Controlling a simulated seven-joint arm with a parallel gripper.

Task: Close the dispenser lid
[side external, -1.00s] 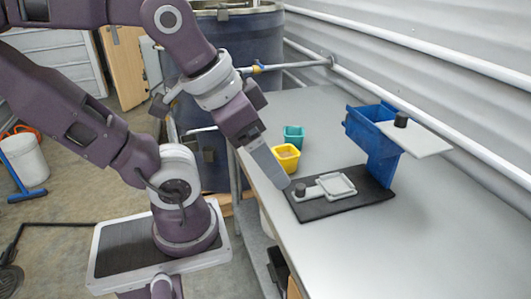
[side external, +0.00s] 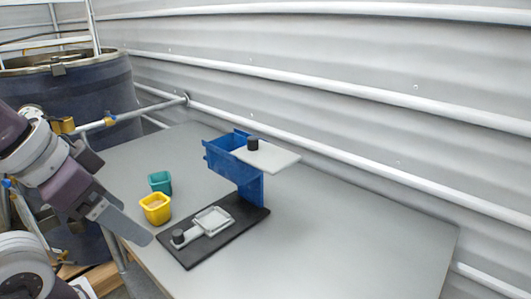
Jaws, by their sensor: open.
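The blue dispenser (side external: 250,185) stands on a black base plate (side external: 247,226) on the table. Its light grey lid (side external: 273,158), with a black knob (side external: 253,143), sticks out to the right of the blue hopper, whose top shows uncovered at the left. A grey square tray with a handle (side external: 211,220) and a second black knob (side external: 178,236) lies on the base plate below. My gripper (side external: 144,236) is open and empty at the table's left edge, left of the base plate and well away from the lid. Its fingers are seen side-on and overlap.
A yellow cup (side external: 156,208) with tan contents and a teal cup (side external: 160,182) stand left of the dispenser. The table (side external: 350,235) is clear to the right. A ribbed wall with pipes runs behind. A large dark drum (side external: 75,105) stands at the left.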

